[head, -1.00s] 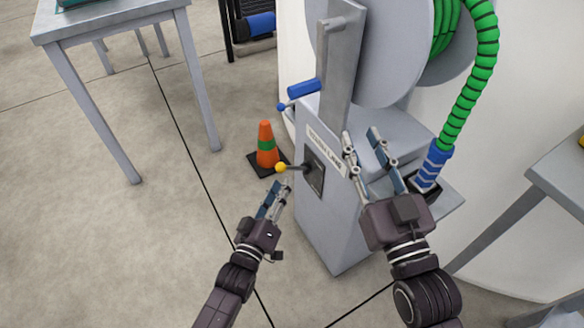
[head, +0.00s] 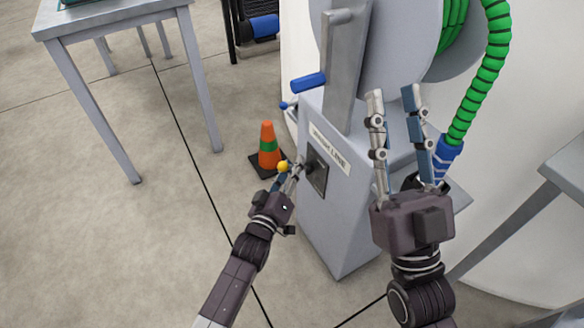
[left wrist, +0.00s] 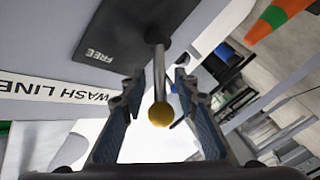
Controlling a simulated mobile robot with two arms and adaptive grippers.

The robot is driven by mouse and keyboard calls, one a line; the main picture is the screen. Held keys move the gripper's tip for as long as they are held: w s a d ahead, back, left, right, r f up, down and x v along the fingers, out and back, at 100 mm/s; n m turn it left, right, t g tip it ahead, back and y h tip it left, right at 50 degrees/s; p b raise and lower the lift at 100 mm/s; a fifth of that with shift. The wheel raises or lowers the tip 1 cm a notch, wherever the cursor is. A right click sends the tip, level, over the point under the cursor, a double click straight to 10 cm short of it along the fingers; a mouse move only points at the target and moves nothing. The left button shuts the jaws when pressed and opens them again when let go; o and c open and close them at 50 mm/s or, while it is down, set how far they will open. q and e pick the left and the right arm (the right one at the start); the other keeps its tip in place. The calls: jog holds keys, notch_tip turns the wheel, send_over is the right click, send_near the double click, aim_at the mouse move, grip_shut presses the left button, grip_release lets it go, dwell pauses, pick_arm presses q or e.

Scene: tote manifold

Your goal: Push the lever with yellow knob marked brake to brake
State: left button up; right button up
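The lever with the yellow knob (head: 283,166) sticks out from a dark plate (head: 316,172) on the side of the grey machine. In the left wrist view the yellow knob (left wrist: 161,114) and its metal rod lie between the two fingers of my left gripper (left wrist: 160,92), with gaps on both sides. The dark plate (left wrist: 115,38) shows the word FREE there; no brake mark is readable. My left gripper (head: 287,179) is open at the lever. My right gripper (head: 395,98) is open and empty, raised in front of the machine to the right.
The machine's housing (head: 340,225) carries a WASH LINE label, a blue-handled crank (head: 308,83) and a green hose (head: 485,80). An orange cone (head: 267,150) stands on the floor behind the lever. A table (head: 75,24) stands left and another (head: 565,165) right.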

pick_arm(q)
jog(key=shift+c, duration=0.6)
grip_shut()
